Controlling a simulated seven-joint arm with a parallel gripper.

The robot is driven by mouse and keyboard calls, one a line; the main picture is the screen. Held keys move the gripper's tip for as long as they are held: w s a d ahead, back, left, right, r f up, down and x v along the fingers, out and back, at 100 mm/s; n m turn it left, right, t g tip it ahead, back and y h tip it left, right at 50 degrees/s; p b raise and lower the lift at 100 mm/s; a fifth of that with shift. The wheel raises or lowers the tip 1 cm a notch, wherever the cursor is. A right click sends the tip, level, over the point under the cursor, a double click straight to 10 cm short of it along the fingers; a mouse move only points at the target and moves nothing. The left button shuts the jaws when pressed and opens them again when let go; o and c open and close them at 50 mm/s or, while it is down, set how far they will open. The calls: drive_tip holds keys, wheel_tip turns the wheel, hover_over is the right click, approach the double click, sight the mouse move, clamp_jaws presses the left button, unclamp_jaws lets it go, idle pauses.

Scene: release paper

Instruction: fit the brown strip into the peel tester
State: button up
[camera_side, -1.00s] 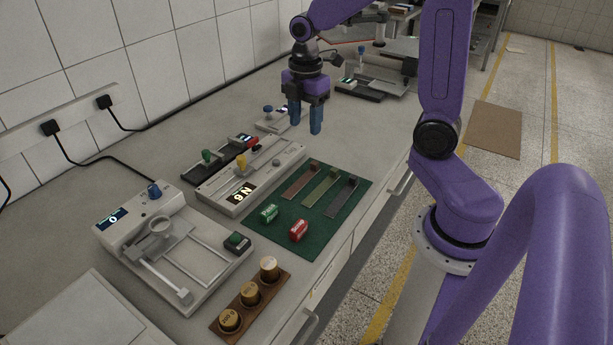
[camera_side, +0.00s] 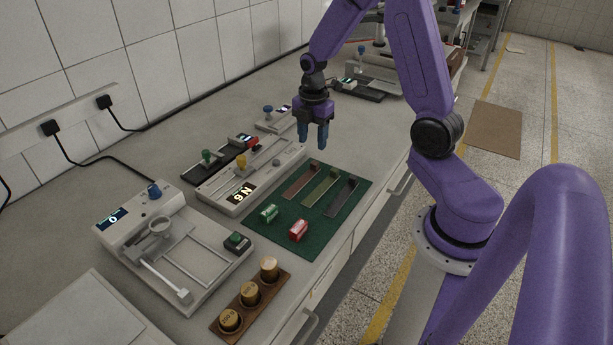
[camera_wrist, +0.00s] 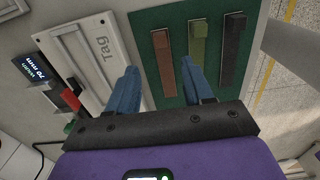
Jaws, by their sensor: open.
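The brown strip (camera_side: 298,184) lies on the green mat (camera_side: 290,240), leftmost of three strips, with a block at its far end. It also shows in the wrist view (camera_wrist: 164,75). My gripper (camera_side: 313,146) is open and empty, above the strips' far end. In the wrist view the brown strip lies between its two blue fingers, below them.
An olive strip (camera_side: 321,188) and a dark grey strip (camera_side: 342,198) lie right of the brown one. A green roll (camera_side: 269,213) and a red roll (camera_side: 298,230) sit on the mat.

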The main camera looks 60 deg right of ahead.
sight(314, 163)
drive_tip(key=shift+s+d+f, duration=0.1)
drive_tip(key=shift+f, duration=1.95)
drive_tip(key=shift+s+d+f, duration=0.1)
drive_tip(key=shift+f, duration=1.9)
clamp_jaws()
